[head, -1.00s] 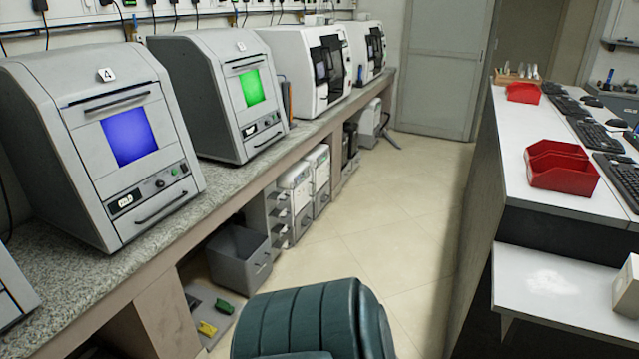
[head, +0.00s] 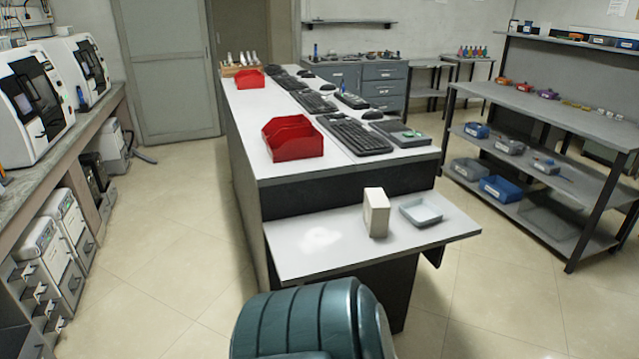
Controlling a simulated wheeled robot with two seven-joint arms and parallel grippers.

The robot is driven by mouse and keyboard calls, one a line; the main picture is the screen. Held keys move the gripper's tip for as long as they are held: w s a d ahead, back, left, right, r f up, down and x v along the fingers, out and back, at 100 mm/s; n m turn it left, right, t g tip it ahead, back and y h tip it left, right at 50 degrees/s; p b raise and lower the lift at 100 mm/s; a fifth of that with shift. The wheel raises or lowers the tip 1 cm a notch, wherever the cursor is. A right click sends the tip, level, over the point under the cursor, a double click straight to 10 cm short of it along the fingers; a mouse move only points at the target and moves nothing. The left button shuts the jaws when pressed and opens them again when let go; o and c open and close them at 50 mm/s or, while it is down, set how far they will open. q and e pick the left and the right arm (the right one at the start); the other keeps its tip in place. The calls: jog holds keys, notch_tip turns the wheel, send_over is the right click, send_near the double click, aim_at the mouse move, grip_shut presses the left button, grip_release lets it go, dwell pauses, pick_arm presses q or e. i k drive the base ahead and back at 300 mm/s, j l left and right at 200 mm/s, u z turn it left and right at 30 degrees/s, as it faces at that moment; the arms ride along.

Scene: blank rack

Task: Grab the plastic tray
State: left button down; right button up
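A small pale grey-blue plastic tray (head: 421,212) lies on the low white side shelf (head: 300,255) at the end of the central desk. It looks empty and sits right of an upright cream box (head: 376,212), with a small gap between them. Other trays stand on the rack at the right, including a blue tray (head: 502,189) and a clear-looking grey tray (head: 548,222) on its bottom shelf. The frames do not show which tray the task means. Neither of my grippers is in view.
Red bins (head: 293,138) and keyboards (head: 352,134) are on the central desk (head: 250,128). A metal rack (head: 590,125) stands at right. A counter with machines (head: 30,108) runs along the left. Tiled floor (head: 175,235) is free on both sides of the desk.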

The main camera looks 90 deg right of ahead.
aim_at(421, 213)
jog(key=z, duration=3.4)
jog(key=i+l+u, duration=0.2)
jog(key=i+l, duration=0.2)
jog(key=i+l+u, duration=0.2)
jog(key=i+l, duration=0.3)
jog(key=i+l+u, duration=0.25)
jog(key=l, duration=0.3)
jog(key=i, duration=0.1)
